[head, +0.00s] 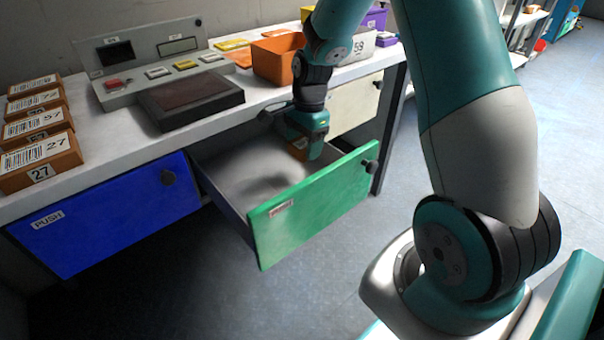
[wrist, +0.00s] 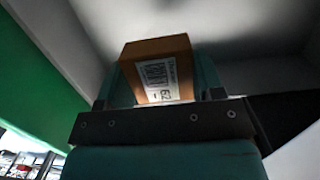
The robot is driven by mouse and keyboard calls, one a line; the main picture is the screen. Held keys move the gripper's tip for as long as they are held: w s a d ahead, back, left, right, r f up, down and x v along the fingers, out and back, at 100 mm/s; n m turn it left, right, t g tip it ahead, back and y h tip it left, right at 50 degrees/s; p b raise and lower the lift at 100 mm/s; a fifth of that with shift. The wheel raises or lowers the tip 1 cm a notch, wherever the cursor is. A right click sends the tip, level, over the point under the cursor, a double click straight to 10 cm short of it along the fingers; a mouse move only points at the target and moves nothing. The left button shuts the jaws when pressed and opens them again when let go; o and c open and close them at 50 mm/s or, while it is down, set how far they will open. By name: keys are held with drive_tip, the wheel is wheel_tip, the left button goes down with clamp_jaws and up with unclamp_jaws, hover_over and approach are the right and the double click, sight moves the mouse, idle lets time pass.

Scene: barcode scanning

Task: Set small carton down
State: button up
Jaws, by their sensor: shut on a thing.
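My gripper (head: 309,122) reaches down into the open drawer with the green front (head: 315,207). It is shut on a small orange-brown carton (head: 298,149), mostly hidden behind the gripper in the head view. In the wrist view the carton (wrist: 157,60) sits between the two teal fingers, with a white barcode label facing the camera. The pale drawer floor (head: 236,170) lies below it. I cannot tell whether the carton touches the floor.
A closed blue drawer (head: 110,215) is at the left and a closed cream drawer (head: 355,106) at the right. The bench top holds several labelled boxes (head: 38,160), a dark scanner plate (head: 190,98), a control panel (head: 150,62) and an orange bin (head: 277,60).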

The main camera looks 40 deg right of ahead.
sight(303, 178)
wheel_tip(303, 178, down, 8)
drive_tip(key=shift+r+b, duration=0.15)
drive_tip(key=shift+b, duration=0.55)
drive_tip(key=o, duration=1.1)
drive_tip(key=r+p, duration=0.1)
drive_tip(key=r, duration=0.3)
drive_tip(key=d+r+p, duration=0.1)
drive_tip(key=r, duration=0.3)
drive_tip(key=r+p, duration=0.1)
drive_tip(key=r, duration=0.2)
drive_tip(key=shift+w+d+r, duration=0.1)
drive_tip(key=shift+d+r, duration=0.05)
drive_tip(key=shift+r, duration=0.25)
drive_tip(key=s+a+r+n, duration=0.4)
drive_tip(key=a+r+n, duration=0.3)
drive_tip(key=a, duration=0.3)
drive_tip(key=s+a+r+n+y, duration=0.1)
drive_tip(key=s+a+r+n, duration=0.2)
drive_tip(key=s+a+n, duration=0.4)
drive_tip(key=s+a+r+n+y, duration=0.1)
drive_tip(key=s+a+r+n, duration=0.2)
drive_tip(key=s+a+n, duration=0.4)
drive_tip(key=s+n, duration=0.3)
drive_tip(key=s, duration=0.1)
drive_tip(key=shift+s+r+n+y, duration=0.35)
drive_tip(key=shift+s+n+y, duration=0.05)
